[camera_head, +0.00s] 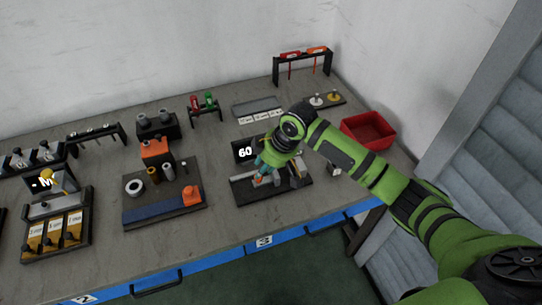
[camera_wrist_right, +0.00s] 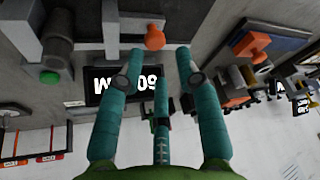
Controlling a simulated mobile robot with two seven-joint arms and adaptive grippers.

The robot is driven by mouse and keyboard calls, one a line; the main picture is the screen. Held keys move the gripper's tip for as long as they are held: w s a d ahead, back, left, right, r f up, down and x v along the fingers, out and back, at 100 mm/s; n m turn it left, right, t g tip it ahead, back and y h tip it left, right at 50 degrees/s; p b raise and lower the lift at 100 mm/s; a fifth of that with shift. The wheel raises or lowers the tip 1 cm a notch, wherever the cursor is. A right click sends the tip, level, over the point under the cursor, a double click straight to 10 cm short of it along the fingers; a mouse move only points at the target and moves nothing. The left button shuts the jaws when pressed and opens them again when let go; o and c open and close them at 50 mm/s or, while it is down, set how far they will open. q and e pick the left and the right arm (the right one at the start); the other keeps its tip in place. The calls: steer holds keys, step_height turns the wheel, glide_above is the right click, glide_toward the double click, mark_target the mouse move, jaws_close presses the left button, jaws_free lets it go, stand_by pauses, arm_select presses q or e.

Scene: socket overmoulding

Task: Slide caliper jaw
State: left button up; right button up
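A caliper station with a dark base (camera_head: 245,194) stands near the front of the bench in the head view. A black display (camera_head: 243,152) reading 60 stands behind it; it also shows upside down in the wrist view (camera_wrist_right: 105,84). My right gripper (camera_head: 262,172) is over the station and hides part of it. In the wrist view, the teal fingers of this gripper (camera_wrist_right: 160,55) are apart, with an orange knob (camera_wrist_right: 155,39) just beyond the gap between their tips. I cannot tell whether they touch it. A grey jaw-like block (camera_wrist_right: 113,22) is beside the knob. My left gripper is not in view.
A red bin (camera_head: 368,131) stands to the right, behind my right arm. A blue-fronted fixture (camera_head: 160,212) with cylinders and an orange block stands left of the station. Racks and fixtures line the bench. Bare bench (camera_head: 218,228) lies between the blue-fronted fixture and the station.

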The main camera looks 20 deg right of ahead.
steer(key=v, duration=0.7)
stand_by(0.3)
